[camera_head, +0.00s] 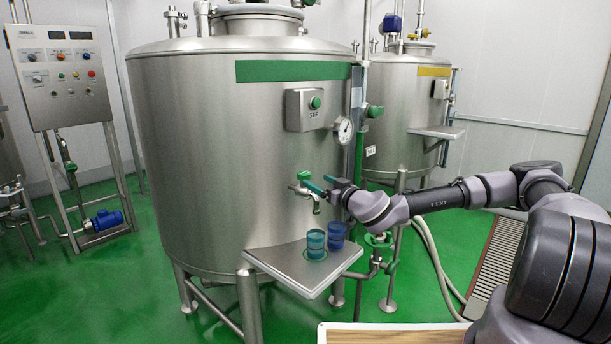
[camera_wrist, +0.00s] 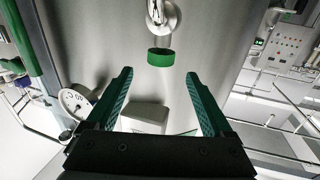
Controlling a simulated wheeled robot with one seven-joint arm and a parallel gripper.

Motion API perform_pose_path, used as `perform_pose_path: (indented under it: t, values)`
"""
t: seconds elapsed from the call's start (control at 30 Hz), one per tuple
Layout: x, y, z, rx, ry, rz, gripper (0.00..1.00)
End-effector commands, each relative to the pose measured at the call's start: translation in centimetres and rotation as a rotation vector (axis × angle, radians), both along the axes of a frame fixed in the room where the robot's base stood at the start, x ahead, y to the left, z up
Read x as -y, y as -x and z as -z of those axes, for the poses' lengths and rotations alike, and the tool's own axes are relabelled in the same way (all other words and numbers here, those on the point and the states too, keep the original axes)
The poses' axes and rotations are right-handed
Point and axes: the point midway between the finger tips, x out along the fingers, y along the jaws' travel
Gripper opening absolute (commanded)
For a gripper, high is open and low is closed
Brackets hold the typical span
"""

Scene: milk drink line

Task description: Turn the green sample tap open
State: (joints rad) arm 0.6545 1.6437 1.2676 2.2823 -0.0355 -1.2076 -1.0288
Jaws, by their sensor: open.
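The sample tap (camera_head: 305,190) sticks out of the front of the large steel tank, with a green handle on top and its spout pointing down. In the wrist view the green handle (camera_wrist: 160,57) lies just beyond the fingertips, roughly centred between them, with the metal tap body (camera_wrist: 162,16) behind it. My gripper (camera_head: 318,184) is at the right of the tap in the head view. In the wrist view my gripper (camera_wrist: 159,74) has its two green-padded fingers spread wide with nothing between them. I see no contact between fingers and handle.
A steel shelf (camera_head: 272,261) below the tap bears a teal cup (camera_head: 315,246) and a blue cup (camera_head: 336,240). A gauge (camera_head: 343,131) and a green-buttoned box (camera_head: 307,110) sit on the tank (camera_head: 210,150). Green-handled pipework (camera_head: 379,240) stands right of the shelf.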

Motion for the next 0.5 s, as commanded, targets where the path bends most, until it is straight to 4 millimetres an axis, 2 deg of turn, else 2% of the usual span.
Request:
perform_pose_path:
  t: [0.3, 0.5]
  values:
    - [-3.7, -4.8, 0.1, -0.002, -0.001, -0.001, 0.85]
    - [-4.9, -6.3, 0.0, -0.001, 0.001, -0.001, 0.85]
